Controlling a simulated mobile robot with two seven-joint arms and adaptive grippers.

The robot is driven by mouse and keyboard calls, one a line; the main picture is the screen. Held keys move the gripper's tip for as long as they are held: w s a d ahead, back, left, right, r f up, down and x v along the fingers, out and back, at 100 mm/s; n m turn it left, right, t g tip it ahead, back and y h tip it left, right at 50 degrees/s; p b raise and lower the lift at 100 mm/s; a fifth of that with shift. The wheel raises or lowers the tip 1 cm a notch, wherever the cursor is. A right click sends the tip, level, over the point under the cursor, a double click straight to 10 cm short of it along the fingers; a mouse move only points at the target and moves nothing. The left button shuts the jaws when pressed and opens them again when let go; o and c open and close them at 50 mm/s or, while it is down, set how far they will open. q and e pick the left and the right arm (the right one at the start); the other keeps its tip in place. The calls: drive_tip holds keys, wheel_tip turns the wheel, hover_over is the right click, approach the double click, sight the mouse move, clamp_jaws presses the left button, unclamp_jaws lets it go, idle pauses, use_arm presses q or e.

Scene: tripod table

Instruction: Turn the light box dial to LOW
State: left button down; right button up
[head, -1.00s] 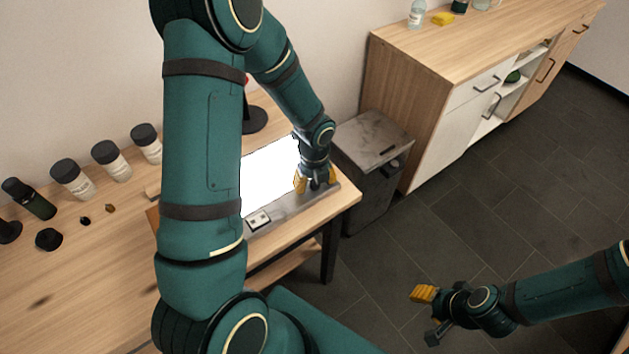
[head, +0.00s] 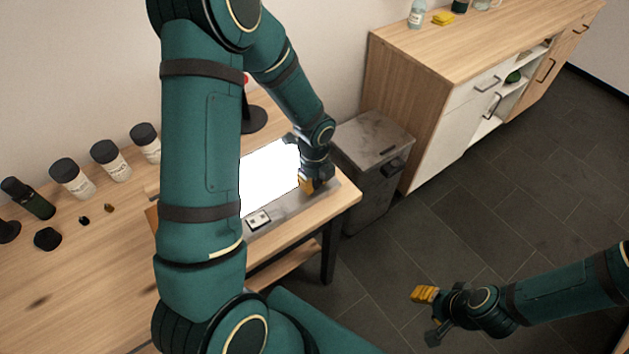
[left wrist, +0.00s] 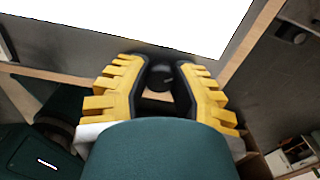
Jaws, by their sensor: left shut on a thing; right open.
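The light box (head: 287,207) lies on the wooden table with its white panel glowing; the panel fills the top of the left wrist view (left wrist: 150,28). My left gripper (head: 312,187) is at the right end of its grey front rim. In the left wrist view, its yellow-padded fingers (left wrist: 161,78) are on both sides of the dark round dial (left wrist: 161,75) and shut on it. The gripper hides the dial in the head view, and I cannot read its setting. My right gripper (head: 428,315) is open and empty above the floor at the lower right.
A small white plate with dark marks (head: 258,220) is on the light box's front rim. A grey bin (head: 375,165) and a wooden cabinet (head: 420,110) are beyond the table's right end.

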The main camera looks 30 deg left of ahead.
use_arm(q)
drive_tip(key=n, duration=0.3)
drive_tip(key=shift+n+b, duration=0.3)
drive_tip(key=shift+n, duration=0.1)
drive_tip(key=n, duration=0.3)
drive_tip(key=shift+s+n+b, duration=0.1)
drive_tip(key=shift+n+b, duration=0.2)
drive_tip(key=shift+b, duration=0.05)
drive_tip(key=n+b, duration=0.1)
drive_tip(key=n, duration=1)
drive_tip(key=shift+s+d+n, duration=0.1)
drive_tip(key=shift+n, duration=0.3)
drive_tip(key=n+p, duration=0.1)
drive_tip(key=n, duration=0.3)
drive_tip(key=shift+n, duration=0.4)
drive_tip(key=c, duration=0.7)
unclamp_jaws()
